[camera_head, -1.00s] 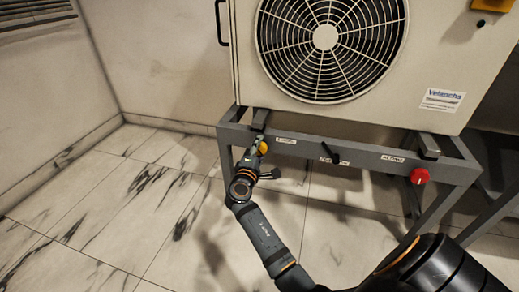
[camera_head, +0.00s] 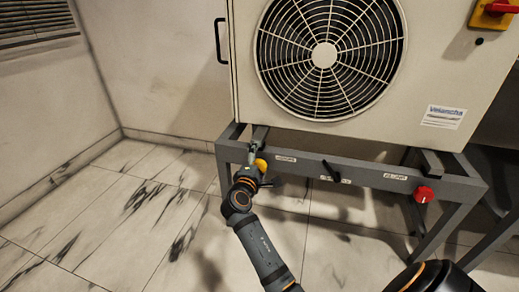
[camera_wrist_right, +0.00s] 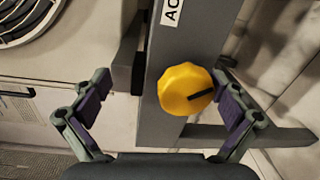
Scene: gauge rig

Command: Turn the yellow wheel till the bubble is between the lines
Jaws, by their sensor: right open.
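The yellow wheel (camera_head: 261,165) is a scalloped knob at the left end of the rig's front rail, below the fan unit. In the right wrist view the wheel (camera_wrist_right: 187,89) has a black pointer mark toward the right. My right gripper (camera_wrist_right: 163,82) is open, with a finger on each side of the wheel. The right finger is close to the wheel and a wide gap lies at the left. I cannot tell whether it touches. In the head view my right gripper (camera_head: 247,168) partly covers the rail's left end. I cannot make out the bubble or its lines. My left gripper is out of view.
The grey rail (camera_head: 305,169) also carries a black lever (camera_head: 330,172) and a red knob (camera_head: 424,194). A large fan unit (camera_head: 420,75) stands above it. A red-and-yellow switch (camera_head: 494,12) is at top right. Marble floor at left is clear.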

